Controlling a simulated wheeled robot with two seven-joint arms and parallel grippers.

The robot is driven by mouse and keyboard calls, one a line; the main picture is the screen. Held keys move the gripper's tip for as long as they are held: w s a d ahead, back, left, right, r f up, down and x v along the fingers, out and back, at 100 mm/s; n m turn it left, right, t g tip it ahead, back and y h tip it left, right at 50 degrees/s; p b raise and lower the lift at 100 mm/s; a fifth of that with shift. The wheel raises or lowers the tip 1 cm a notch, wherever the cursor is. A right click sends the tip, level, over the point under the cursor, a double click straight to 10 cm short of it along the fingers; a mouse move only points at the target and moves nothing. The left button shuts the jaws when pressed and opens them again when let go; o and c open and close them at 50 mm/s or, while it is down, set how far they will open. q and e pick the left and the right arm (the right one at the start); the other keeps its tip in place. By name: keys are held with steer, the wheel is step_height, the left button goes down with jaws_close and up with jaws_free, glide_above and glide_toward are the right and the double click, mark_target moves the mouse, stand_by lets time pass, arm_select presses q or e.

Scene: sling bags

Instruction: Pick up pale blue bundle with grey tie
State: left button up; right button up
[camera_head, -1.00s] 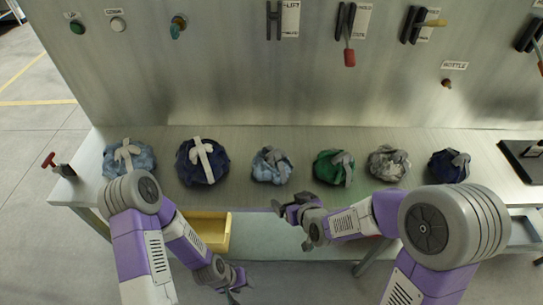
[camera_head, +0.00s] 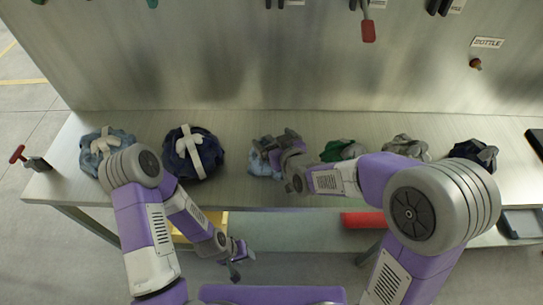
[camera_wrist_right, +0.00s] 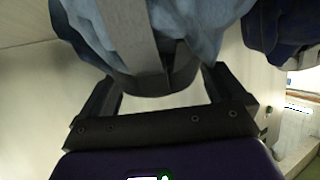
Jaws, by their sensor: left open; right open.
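The pale blue bundle with grey tie (camera_head: 260,163) sits on the metal table, partly hidden by my right gripper (camera_head: 275,142). My right gripper is open and reaches over the bundle. In the right wrist view the pale blue cloth (camera_wrist_right: 205,25) and its grey tie (camera_wrist_right: 130,35) fill the upper middle, at the mouth between the two spread fingers (camera_wrist_right: 160,85). I cannot tell whether the fingers touch the cloth. My left gripper (camera_head: 237,262) is open and empty, low in front of the table.
A blue bundle with white tie (camera_head: 92,158) and a navy one with white tie (camera_head: 181,157) sit to the left. Green (camera_head: 338,151), grey-tied pale (camera_head: 408,146) and navy (camera_head: 468,151) bundles sit to the right. A metal panel rises behind. A red-handled lever (camera_head: 17,154) stands at the left end.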

steer(key=shift+x, duration=0.8)
steer(key=shift+c, duration=0.3)
steer(key=c, duration=1.7)
jaws_close()
steer(key=shift+r, duration=0.1)
